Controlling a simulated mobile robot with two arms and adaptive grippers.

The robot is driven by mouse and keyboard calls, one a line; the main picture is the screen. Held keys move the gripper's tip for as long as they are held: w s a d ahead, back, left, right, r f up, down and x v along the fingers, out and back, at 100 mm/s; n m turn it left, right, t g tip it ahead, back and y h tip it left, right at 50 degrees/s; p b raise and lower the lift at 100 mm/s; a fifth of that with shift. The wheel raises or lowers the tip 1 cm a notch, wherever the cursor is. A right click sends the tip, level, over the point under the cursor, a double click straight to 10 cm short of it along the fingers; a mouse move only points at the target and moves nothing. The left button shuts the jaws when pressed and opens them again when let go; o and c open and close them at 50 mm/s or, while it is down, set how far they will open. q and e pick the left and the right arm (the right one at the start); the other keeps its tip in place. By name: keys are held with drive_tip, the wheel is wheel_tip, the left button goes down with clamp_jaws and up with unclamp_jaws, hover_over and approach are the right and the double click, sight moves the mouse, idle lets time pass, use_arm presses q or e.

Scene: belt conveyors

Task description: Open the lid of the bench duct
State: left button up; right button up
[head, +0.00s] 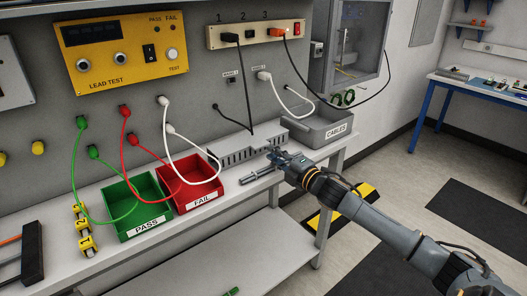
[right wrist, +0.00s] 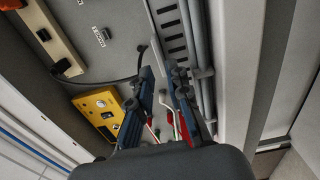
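The bench duct (head: 236,152) is a long light grey channel with slots along its front. It lies at the back of the bench, behind and right of the red bin. Its top looks covered, but I cannot make out the lid's edge clearly. My right gripper (head: 273,157) is at the right part of the duct, close to its front. The slotted duct side (right wrist: 172,35) shows just beyond the tips; contact is unclear. My left gripper is not in view.
A green PASS bin (head: 136,207) and red FAIL bin (head: 199,190) stand left of the duct. A grey CABLES bin (head: 318,126) stands to its right. A black cable (head: 246,92) hangs down to the duct. A grey bar (head: 256,177) lies before it.

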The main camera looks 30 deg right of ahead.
sight(263, 147)
drive_tip(key=shift+w+a, duration=0.2)
drive_tip(key=shift+w, duration=2.65)
clamp_jaws()
